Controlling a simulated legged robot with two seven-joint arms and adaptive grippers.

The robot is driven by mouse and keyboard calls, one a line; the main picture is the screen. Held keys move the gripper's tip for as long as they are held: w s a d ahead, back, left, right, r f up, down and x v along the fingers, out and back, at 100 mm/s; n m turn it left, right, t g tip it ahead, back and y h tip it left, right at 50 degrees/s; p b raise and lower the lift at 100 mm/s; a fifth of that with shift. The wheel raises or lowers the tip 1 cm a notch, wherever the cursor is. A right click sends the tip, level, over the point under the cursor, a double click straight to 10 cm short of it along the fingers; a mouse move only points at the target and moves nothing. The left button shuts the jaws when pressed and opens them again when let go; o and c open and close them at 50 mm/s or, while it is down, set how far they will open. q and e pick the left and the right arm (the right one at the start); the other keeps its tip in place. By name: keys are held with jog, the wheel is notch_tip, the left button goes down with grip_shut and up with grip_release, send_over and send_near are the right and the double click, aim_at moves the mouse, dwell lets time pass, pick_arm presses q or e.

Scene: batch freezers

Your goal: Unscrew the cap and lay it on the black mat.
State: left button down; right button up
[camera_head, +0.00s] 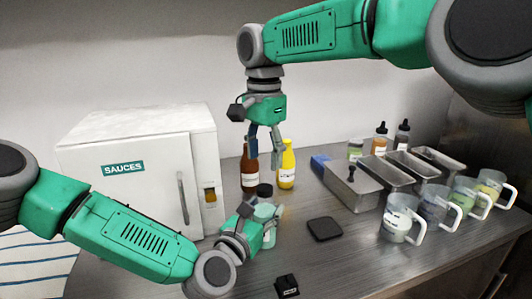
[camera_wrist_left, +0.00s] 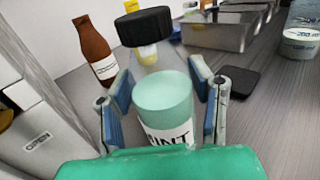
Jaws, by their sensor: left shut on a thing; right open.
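A clear bottle of pale green contents (camera_wrist_left: 165,105), with a label that reads in part "INT", stands upright in the left wrist view. Its black cap (camera_wrist_left: 144,26) is on its neck; the cap also shows in the head view (camera_head: 264,190). My left gripper (camera_head: 262,213) is shut around the bottle's body, below the cap. My right gripper (camera_head: 265,158) is open and empty, pointing down above the cap and apart from it. The black mat (camera_head: 325,229) lies bare on the counter to the right of the bottle; it also shows in the left wrist view (camera_wrist_left: 238,80).
A white "SAUCES" fridge (camera_head: 130,165) stands at left. A brown bottle (camera_head: 249,172) and a yellow bottle (camera_head: 287,166) stand behind. Metal trays (camera_head: 355,190) and several clear jugs (camera_head: 398,222) fill the right. A small black labelled object (camera_head: 287,286) lies in front.

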aim_at(266, 187)
jog(key=m, duration=0.7)
jog(key=shift+d+r, duration=0.1)
jog(key=m, duration=0.6)
jog(key=shift+w+m, duration=0.1)
jog(key=shift+m, duration=0.3)
jog(key=shift+d+f, duration=0.1)
jog(key=shift+f, duration=0.3)
notch_tip(266, 187, down, 7)
jog(key=shift+f, duration=0.1)
grip_shut()
jog(key=shift+w, duration=0.1)
